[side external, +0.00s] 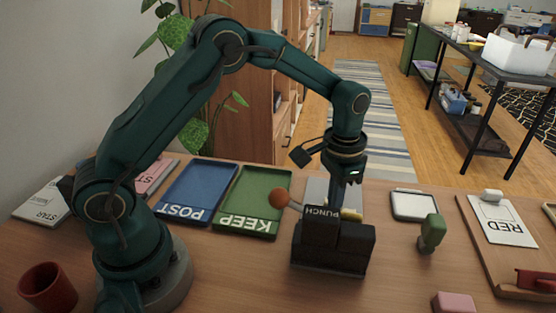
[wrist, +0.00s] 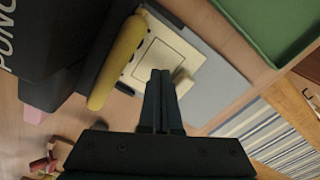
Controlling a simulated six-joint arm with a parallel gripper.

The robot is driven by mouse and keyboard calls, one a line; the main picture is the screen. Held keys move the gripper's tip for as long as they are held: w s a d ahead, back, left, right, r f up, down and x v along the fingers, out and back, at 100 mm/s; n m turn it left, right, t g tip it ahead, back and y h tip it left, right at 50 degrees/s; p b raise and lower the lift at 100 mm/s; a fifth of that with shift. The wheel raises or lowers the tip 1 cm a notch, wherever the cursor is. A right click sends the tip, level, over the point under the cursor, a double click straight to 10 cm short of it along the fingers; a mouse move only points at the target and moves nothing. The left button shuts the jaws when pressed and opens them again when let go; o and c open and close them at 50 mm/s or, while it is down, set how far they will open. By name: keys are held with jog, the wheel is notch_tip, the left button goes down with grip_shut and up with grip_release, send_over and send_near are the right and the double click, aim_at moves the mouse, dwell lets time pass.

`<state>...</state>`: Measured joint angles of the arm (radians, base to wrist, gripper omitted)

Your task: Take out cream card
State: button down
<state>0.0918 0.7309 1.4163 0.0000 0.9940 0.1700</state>
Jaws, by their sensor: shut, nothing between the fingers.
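The black punch (side external: 333,248) stands on the table, with an orange ball (side external: 279,197) on its lever. In the wrist view the punch (wrist: 40,50) fills the upper left. The cream card (wrist: 160,52), with a thin dark border line, lies flat beside the punch's yellow bar (wrist: 116,62). The punch side of the card is partly hidden. A small cream block (wrist: 182,83) sits at the card's near edge. My gripper (wrist: 160,76) is shut and empty, its fingertips overlapping the card's near edge in view. In the side view my gripper (side external: 348,182) points down behind the punch, which hides the card.
A grey board (wrist: 213,85) lies under the card. The green KEEP tray (side external: 254,202) and blue POST tray (side external: 198,192) lie left of the punch. A green stamp (side external: 432,233), a pad (side external: 413,206) and a wooden board with a RED card (side external: 502,224) lie right.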

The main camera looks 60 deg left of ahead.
jog(key=shift+f, duration=0.8)
jog(key=shift+r, duration=0.3)
dwell(0.5)
jog(key=shift+w+a, duration=2)
jog(key=shift+a, duration=0.05)
notch_tip(320, 180, up, 7)
jog(key=shift+s+d, duration=0.2)
jog(key=shift+d, duration=0.05)
